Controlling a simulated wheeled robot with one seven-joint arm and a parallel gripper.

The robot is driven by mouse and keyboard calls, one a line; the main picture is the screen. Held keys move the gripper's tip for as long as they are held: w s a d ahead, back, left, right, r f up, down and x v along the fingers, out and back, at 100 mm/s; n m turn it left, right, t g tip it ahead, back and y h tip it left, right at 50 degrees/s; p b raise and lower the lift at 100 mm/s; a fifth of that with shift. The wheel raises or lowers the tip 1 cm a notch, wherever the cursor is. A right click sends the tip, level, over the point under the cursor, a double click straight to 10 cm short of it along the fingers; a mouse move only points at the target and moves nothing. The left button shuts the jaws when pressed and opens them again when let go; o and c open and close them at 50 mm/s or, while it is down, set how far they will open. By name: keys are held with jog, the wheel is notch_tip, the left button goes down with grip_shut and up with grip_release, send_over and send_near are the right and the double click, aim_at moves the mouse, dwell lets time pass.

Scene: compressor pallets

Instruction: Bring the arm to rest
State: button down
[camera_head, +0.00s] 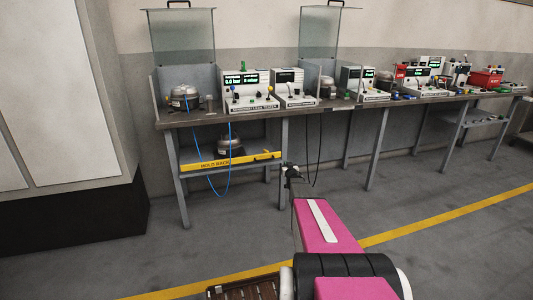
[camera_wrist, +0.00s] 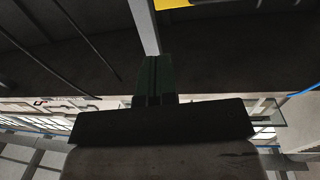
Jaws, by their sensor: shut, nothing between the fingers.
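My gripper (camera_head: 289,168) is at the far end of my pink arm, in front of the test bench near its right front leg. In the wrist view its dark fingers (camera_wrist: 155,62) are together and hold nothing. My arm stretches forward from the bottom of the head view, over the open floor. I cannot tell the exact gap between my gripper and the bench leg.
The bench (camera_head: 220,115) carries several test units and a compressor (camera_head: 184,98). A yellow-edged lower shelf (camera_head: 220,162) holds another compressor (camera_head: 231,146). Blue and black cables hang near my gripper. A grey cabinet (camera_head: 65,90) stands left. Floor (camera_head: 420,205) to the right is clear.

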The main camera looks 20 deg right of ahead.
jog(key=s+a+r+g, duration=0.1)
jog(key=s+a+g, duration=0.5)
jog(key=s, duration=0.9)
jog(key=s+a+r+g, duration=0.1)
jog(key=s+a+g, duration=0.5)
jog(key=s+a, duration=0.6)
jog(key=s+a+r+g+y, duration=0.1)
jog(key=s+a+g, duration=0.5)
jog(key=s, duration=1.4)
jog(key=a, duration=0.3)
jog(key=shift+a+r+n, duration=0.15)
jog(key=shift+r+n, duration=0.2)
jog(key=shift+n, duration=0.05)
